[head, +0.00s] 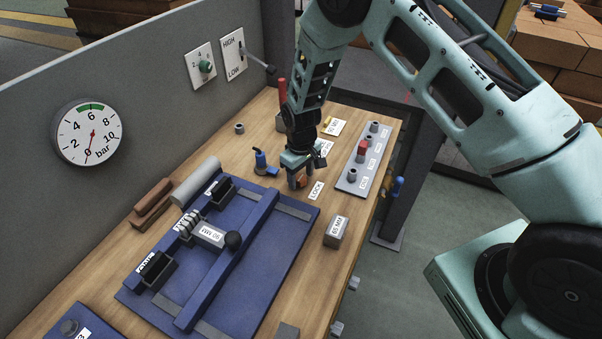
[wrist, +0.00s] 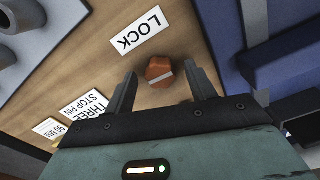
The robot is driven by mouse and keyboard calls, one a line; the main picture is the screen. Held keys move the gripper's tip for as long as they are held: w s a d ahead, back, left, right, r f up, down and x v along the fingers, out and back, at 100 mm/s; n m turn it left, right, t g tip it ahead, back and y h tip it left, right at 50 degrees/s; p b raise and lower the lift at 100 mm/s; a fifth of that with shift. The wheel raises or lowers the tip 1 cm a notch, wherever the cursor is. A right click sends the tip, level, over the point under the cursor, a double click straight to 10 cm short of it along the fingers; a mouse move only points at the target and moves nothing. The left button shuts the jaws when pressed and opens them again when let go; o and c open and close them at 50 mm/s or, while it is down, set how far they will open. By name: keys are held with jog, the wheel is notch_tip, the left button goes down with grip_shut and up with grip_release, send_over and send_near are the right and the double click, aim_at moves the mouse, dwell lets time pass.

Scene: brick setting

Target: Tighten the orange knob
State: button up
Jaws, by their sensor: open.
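The orange knob (wrist: 160,72) sits on the wooden bench beside a white LOCK label (wrist: 139,31) in the wrist view. It has a pale stripe across its top. My gripper (wrist: 165,88) is open, with one finger on each side of the knob and visible gaps to both. In the head view the knob (head: 301,182) is partly hidden by my gripper (head: 299,180), which points down at the bench. The LOCK label also shows in the head view (head: 316,190).
A blue jig (head: 270,270) with a crossbar fills the bench at the left. A grey plate (head: 352,184) with several posts, one red, lies to the right. A blue-handled clamp (head: 262,162) stands just left of my gripper. A grey block (head: 336,231) stands near the front edge.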

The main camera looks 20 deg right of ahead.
jog(key=c, duration=1)
jog(key=shift+o, duration=0.2)
jog(key=shift+f+m, duration=0.1)
jog(key=shift+m, duration=0.2)
jog(key=m+b, duration=0.2)
jog(key=m, duration=0.1)
jog(key=m+b, duration=0.1)
jog(key=m, duration=0.5)
jog(key=shift+a+b, duration=0.1)
jog(key=shift+b, duration=0.3)
jog(key=m, duration=0.6)
jog(key=m+p, duration=0.1)
jog(key=m, duration=0.6)
